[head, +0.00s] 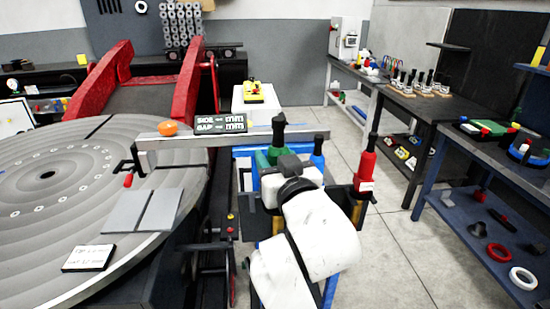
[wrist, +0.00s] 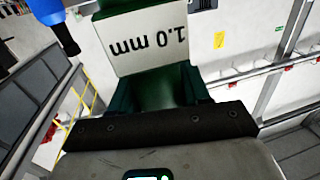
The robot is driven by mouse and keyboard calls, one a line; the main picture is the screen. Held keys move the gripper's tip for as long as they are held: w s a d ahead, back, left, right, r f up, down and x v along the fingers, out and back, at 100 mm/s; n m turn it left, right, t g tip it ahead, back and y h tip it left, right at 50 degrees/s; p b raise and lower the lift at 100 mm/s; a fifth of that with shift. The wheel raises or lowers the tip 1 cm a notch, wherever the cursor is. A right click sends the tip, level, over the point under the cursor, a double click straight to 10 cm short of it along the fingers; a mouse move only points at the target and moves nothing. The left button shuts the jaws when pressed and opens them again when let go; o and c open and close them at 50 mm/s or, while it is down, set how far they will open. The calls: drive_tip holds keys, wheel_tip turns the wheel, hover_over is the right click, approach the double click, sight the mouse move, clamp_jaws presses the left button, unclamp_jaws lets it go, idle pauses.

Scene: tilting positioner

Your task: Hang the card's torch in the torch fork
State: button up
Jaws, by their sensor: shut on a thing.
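My gripper (head: 284,158) is shut on the green torch (head: 274,152), whose black top points up. In the wrist view the green torch (wrist: 165,82) sits between the jaws, and its white label reads 1.0 mm upside down. The blue torch (head: 317,158) and the red torch (head: 366,168) stand upright to its right. The white card (head: 88,258) lies on the round table; its print is too small to read surely. A black fork-like bracket (head: 130,160) is at the left end of the grey beam; I cannot tell surely that it is the torch fork.
The round grey table (head: 40,215) carries two grey plates (head: 143,210). The grey beam (head: 185,143) crosses behind the green torch, with an orange knob (head: 168,128) and a dark sign (head: 220,124) on it. Benches with tools line the right; floor between is clear.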

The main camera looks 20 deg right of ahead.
drive_tip(key=shift+f+b, duration=2.4)
drive_tip(key=shift+f, duration=0.6)
drive_tip(key=s+a, duration=0.3)
drive_tip(key=s, duration=0.7)
drive_tip(key=shift+s+a, duration=0.25)
drive_tip(key=shift+s, duration=0.05)
drive_tip(key=shift+w+f, duration=0.1)
